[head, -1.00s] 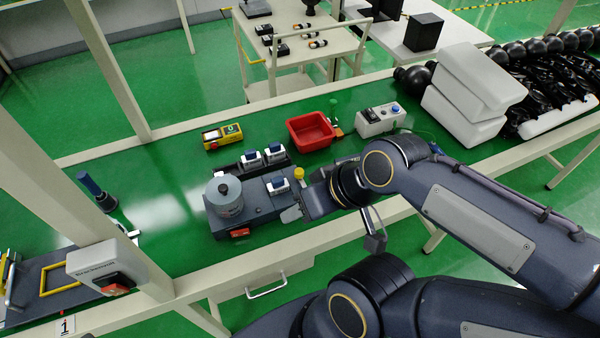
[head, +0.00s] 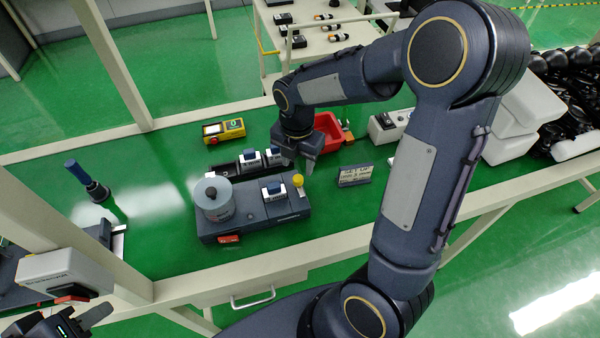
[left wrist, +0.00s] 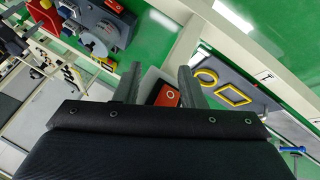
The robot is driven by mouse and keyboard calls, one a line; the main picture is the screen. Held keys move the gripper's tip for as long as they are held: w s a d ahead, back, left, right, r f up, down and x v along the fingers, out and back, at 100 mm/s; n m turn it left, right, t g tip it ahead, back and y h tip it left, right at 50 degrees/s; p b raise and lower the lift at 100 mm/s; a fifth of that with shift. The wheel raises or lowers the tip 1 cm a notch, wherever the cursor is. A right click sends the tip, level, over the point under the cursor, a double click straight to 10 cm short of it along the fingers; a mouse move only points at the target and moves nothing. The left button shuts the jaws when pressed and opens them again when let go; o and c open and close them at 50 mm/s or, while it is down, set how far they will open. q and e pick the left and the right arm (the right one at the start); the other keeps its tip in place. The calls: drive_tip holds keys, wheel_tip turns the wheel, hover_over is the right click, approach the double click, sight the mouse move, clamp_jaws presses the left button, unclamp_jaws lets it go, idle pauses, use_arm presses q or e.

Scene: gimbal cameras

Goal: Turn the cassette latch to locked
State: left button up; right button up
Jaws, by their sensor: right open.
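A dark grey fixture (head: 255,228) on the green bench carries a round grey drum (head: 213,202), a white-and-blue cassette-like block (head: 274,190) and a yellow knob (head: 298,180). I cannot tell which part is the latch or how it is set. My right gripper (head: 298,168) is open and points down just behind the fixture, beside the rack (head: 226,168) of similar blocks; it appears empty. My left gripper (head: 85,322) is at the lower left, far from the fixture.
A red bin (head: 327,131), a yellow device (head: 224,130) and a small sign (head: 355,175) stand on the bench. A dark-blue-handled tool (head: 87,181) stands at left. A beige post and rail (head: 290,277) edge the bench.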

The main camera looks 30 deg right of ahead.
sight(298, 177)
wheel_tip(298, 177, down, 6)
drive_tip(key=shift+r, duration=0.1)
drive_tip(key=c, duration=1)
